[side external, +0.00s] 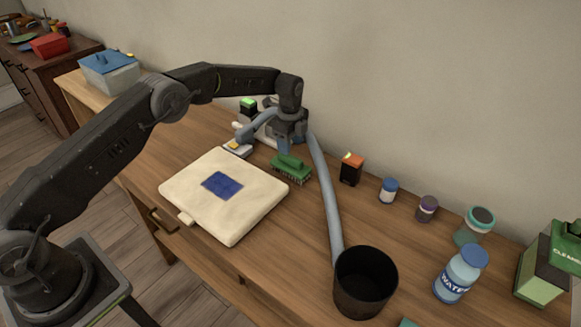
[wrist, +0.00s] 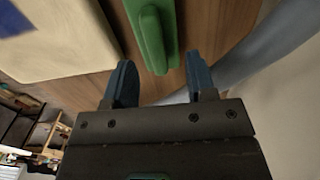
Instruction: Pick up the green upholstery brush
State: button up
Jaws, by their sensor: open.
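The green upholstery brush (side external: 292,168) lies on the wooden table, bristles down, just right of a cream cushion. My gripper (side external: 284,148) is over the far end of the brush in the side view, pointing down. In the wrist view the brush (wrist: 153,36) runs up from between the two blue fingers. My gripper (wrist: 161,85) is open, with a finger toward each side of the brush and gaps between. Whether the fingertips are level with the brush is hard to tell.
The cream cushion (side external: 255,198) with a blue patch (side external: 221,185) lies left of the brush. A grey hose (side external: 325,190) runs close on the right to a black bin (side external: 365,283). An orange-topped dark box (side external: 351,168) and several jars stand along the wall.

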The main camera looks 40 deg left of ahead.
aim_at(291, 156)
jog(key=f, duration=0.4)
jog(key=shift+s+d+f, duration=0.25)
jog(key=shift+s+f, duration=0.05)
jog(key=shift+f, duration=0.1)
jog(key=shift+c, duration=0.5)
grip_shut()
